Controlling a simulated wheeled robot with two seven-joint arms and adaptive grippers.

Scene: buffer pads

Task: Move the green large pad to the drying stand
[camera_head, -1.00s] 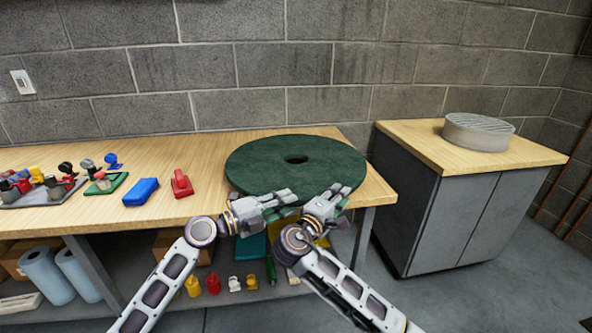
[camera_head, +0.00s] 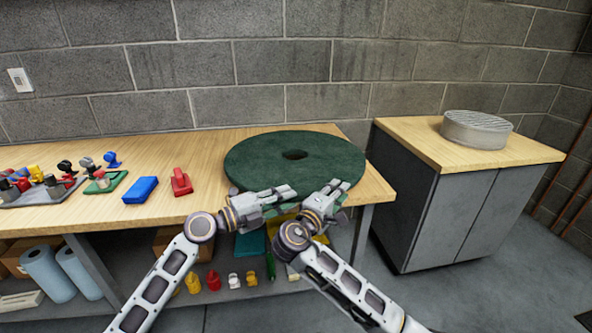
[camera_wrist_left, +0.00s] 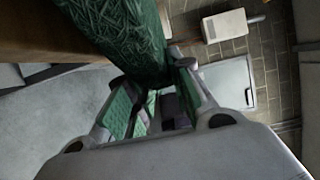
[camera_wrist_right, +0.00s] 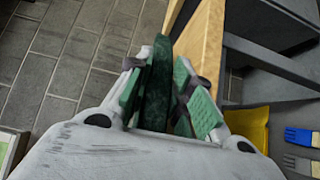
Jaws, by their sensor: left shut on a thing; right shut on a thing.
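The green large pad (camera_head: 262,165) is a thick dark green disc with a center hole, lying at the right end of the wooden workbench. My left gripper (camera_head: 290,192) is shut on its front edge. My right gripper (camera_head: 335,190) is shut on the edge a little further right. The pad's edge shows between the fingers in the left wrist view (camera_wrist_left: 135,35) and in the right wrist view (camera_wrist_right: 156,85). A round grey stand with a slatted top (camera_head: 477,130), likely the drying stand, sits empty on the cabinet to the right.
The wooden bench (camera_head: 140,215) holds a blue block (camera_head: 140,190), a red tool (camera_head: 181,182) and several small items at left. A gap with open floor separates the bench from the grey cabinet (camera_head: 440,220). The shelf below holds bottles and paper rolls (camera_head: 45,275).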

